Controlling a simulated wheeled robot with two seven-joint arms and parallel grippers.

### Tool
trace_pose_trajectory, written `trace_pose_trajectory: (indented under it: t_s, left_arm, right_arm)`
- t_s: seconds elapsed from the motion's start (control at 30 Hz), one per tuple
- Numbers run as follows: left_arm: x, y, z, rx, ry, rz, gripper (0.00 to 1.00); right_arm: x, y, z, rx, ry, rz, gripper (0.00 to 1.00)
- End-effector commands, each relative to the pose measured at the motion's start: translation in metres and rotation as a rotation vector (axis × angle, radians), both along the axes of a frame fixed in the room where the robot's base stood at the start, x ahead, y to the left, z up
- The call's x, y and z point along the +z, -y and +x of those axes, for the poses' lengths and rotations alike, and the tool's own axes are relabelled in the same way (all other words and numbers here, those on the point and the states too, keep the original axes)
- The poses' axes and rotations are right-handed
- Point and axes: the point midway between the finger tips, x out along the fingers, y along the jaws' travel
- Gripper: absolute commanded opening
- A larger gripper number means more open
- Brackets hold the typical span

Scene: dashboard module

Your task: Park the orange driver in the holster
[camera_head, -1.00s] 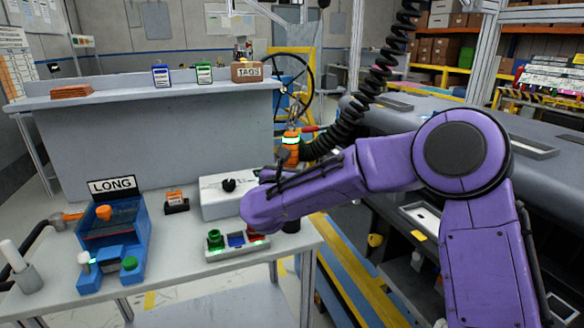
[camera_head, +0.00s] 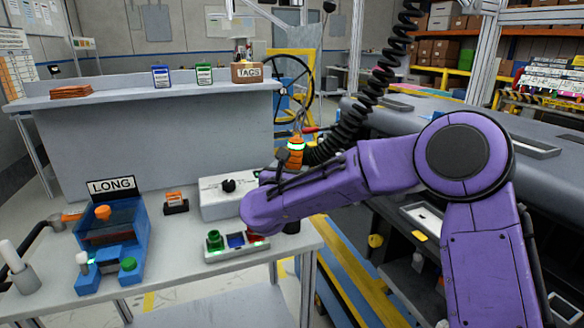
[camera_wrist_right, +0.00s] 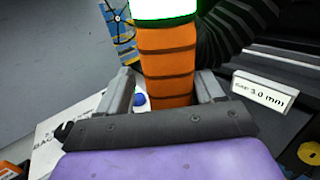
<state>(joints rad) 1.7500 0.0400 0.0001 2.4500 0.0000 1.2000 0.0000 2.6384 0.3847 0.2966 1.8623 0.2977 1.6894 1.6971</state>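The orange driver (camera_head: 296,157) stands roughly upright beyond my purple right forearm in the head view, with a glowing green band near its top. In the head view my forearm hides most of this gripper. The driver's lower end is hidden. I cannot make out the holster for certain. My left gripper is not in view.
A blue fixture (camera_head: 137,233) below a LONG sign stands on the bench at left. A grey box with a black knob (camera_head: 229,186) and a button panel (camera_head: 214,242) are near my forearm. A black coiled hose (camera_head: 372,95) hangs by the driver. A 3.0 mm label (camera_wrist_right: 264,92) shows at right.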

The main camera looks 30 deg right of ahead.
Motion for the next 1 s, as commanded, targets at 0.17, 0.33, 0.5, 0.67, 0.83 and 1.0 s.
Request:
trace_pose_trajectory:
  t_s: [0.17,0.33,0.5,0.67,0.83,1.0]
  left_arm:
    - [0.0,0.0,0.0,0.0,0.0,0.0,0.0]
    - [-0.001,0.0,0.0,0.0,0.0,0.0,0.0]
    - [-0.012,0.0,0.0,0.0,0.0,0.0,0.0]
    - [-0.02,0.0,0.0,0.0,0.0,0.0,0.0]
    - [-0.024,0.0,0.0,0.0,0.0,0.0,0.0]
    - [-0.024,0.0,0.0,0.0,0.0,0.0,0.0]
  right_arm:
    - [0.001,0.0,0.0,0.001,0.001,0.0,0.74]
    - [-0.001,-0.003,-0.002,0.001,-0.001,0.0,0.74]
    - [-0.004,-0.027,-0.022,0.005,0.001,-0.002,0.74]
    - [-0.004,-0.057,-0.046,0.004,0.002,-0.002,0.74]
    - [-0.004,-0.077,-0.063,0.003,0.001,-0.002,0.74]
    - [-0.004,-0.081,-0.068,0.0,0.001,-0.001,0.74]
